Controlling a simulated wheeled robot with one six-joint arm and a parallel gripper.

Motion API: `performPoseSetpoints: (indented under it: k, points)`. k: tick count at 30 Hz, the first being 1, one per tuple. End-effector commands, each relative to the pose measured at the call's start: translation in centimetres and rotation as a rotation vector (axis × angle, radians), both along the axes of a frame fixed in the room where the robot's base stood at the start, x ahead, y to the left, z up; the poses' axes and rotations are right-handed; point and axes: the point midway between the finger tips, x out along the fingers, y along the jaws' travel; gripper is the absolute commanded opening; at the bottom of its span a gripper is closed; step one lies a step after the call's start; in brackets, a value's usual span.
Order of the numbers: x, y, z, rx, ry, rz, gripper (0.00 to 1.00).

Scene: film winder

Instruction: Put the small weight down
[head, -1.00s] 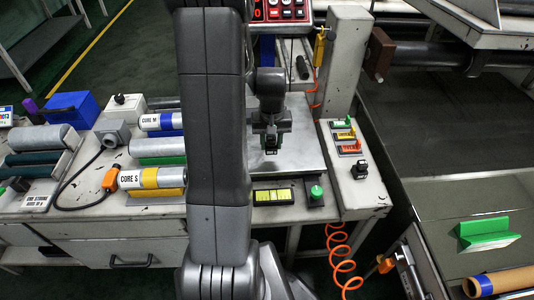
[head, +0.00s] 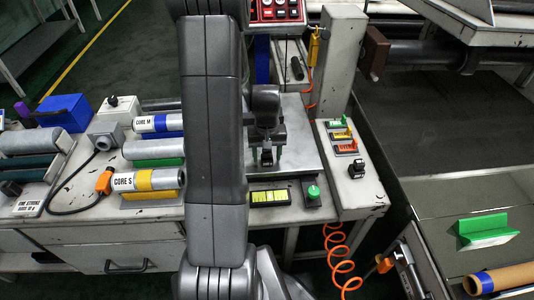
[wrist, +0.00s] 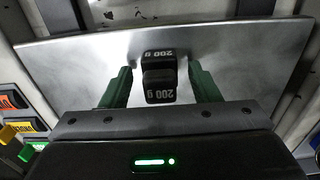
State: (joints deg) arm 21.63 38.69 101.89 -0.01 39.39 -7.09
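The small black weight marked "200 g" (wrist: 160,85) is between my gripper's two green fingers (wrist: 160,76) in the wrist view. A gap shows on each side of it, so my gripper is open around the weight and not pressing on it. The weight appears to stand on the bare metal plate (wrist: 235,45); its underside is hidden. In the head view my gripper (head: 266,153) is low over the metal plate (head: 303,150), and the weight is too small and dark there to make out clearly.
A yellow-green strip (head: 269,197) and a green knob (head: 313,192) lie at the plate's front. Core rolls (head: 150,180) lie left of my arm.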

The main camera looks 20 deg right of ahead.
Motion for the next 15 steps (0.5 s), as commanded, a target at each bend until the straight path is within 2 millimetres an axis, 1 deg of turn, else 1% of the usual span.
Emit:
performPoseSetpoints:
  k: [5,8,11,15]
  points:
    - [0.0,0.0,0.0,0.000,0.000,0.000,0.56]
    - [0.0,0.0,0.4,0.000,0.000,0.000,0.56]
    - [0.1,0.0,1.5,-0.001,-0.002,0.000,0.56]
    - [0.1,-0.1,4.5,-0.002,-0.006,0.000,0.56]
